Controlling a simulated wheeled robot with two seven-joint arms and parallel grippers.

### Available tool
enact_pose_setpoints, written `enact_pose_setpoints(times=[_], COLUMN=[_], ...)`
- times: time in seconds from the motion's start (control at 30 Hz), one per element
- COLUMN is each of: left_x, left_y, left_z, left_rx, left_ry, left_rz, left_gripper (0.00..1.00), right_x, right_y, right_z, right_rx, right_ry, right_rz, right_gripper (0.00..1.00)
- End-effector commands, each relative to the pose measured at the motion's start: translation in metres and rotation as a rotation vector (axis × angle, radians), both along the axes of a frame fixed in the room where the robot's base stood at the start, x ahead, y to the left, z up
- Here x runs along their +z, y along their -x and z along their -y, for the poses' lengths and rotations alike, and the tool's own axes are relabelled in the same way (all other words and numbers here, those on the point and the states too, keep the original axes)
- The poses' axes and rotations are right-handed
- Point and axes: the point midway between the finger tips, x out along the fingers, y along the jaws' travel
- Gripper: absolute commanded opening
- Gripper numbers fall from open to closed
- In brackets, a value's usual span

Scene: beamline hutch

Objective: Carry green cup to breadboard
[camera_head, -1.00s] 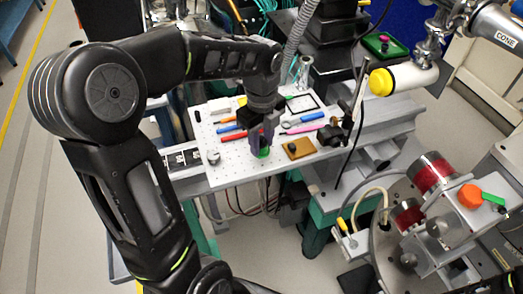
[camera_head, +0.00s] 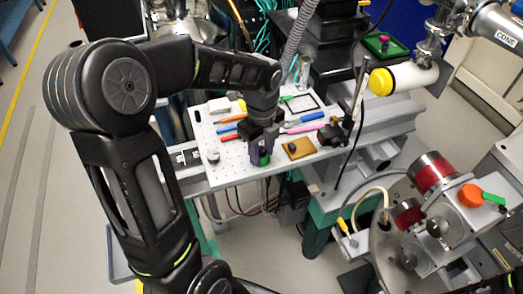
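The green cup (camera_head: 261,161) is at the front part of the white perforated breadboard (camera_head: 227,174), between my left gripper's fingers or just under them. My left gripper (camera_head: 262,151) points down over the cup, and its dark fingers hide the cup's upper part. I cannot tell whether the fingers press on the cup or stand apart from it, nor whether the cup's base touches the board. My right gripper is not in view.
Several coloured tools lie on the board, including a pink one (camera_head: 304,128) and a blue one (camera_head: 305,117). A tan block (camera_head: 298,148) stands right of the cup. A small metal post (camera_head: 213,157) stands to the left. The front left of the board is clear.

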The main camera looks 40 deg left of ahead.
Motion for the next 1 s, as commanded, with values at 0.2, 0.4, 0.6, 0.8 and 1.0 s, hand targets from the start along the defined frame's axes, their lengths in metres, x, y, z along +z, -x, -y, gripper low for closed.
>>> enact_pose_setpoints(times=[0.2,0.4,0.6,0.8,1.0], left_x=[0.000,0.000,0.009,0.040,0.083], left_y=[0.000,0.000,-0.001,-0.001,-0.001], left_z=[0.000,0.000,0.000,0.000,0.000], left_rx=[0.000,0.000,0.000,0.001,0.001], left_ry=[0.000,0.000,-0.001,-0.001,-0.001], left_rz=[0.000,0.000,0.002,0.005,0.005], left_gripper=[0.53,0.53,0.53,0.53,0.53], right_x=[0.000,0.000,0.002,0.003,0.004], right_y=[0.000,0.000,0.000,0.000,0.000], right_z=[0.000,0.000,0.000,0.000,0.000], right_rx=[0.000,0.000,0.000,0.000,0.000], right_ry=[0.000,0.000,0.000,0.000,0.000], right_rz=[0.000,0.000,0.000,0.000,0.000], right_gripper=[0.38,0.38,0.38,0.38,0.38])
